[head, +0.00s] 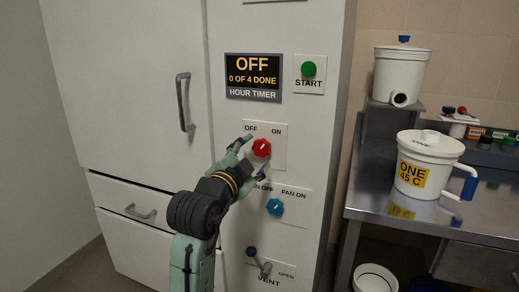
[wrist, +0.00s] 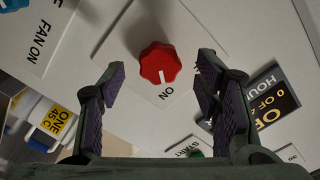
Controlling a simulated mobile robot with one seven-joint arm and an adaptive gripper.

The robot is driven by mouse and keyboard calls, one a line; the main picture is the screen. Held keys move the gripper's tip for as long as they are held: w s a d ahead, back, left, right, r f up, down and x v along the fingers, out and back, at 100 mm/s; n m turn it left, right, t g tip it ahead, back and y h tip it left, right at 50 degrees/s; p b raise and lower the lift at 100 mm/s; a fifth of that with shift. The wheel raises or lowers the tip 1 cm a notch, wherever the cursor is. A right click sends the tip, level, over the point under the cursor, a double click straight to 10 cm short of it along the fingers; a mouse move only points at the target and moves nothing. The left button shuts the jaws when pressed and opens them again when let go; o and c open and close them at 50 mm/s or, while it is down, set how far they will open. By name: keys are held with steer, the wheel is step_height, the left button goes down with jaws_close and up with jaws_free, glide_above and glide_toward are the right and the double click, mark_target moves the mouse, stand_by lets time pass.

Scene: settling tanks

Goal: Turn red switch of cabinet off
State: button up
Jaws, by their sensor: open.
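The red switch (head: 262,147) is a lobed knob on a white plate marked OFF at left and ON at right, on the front of the white cabinet (head: 223,140). In the wrist view the red switch (wrist: 159,60) shows a white mark pointing toward the ON label (wrist: 167,91). My gripper (head: 254,157) is open just in front of the plate. In the wrist view its two fingers stand on either side of the knob, with a gap on each side. It holds nothing.
A blue fan knob (head: 274,207) sits below, a dark vent lever (head: 260,262) lower still. A green START button (head: 309,69) and a timer display (head: 254,77) reading OFF are above. A steel bench (head: 365,210) with white tanks stands at right.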

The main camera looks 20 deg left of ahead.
mark_target(259, 150)
steer(key=shift+w, duration=1.7)
steer(key=c, duration=1.1)
steer(key=shift+c, duration=0.2)
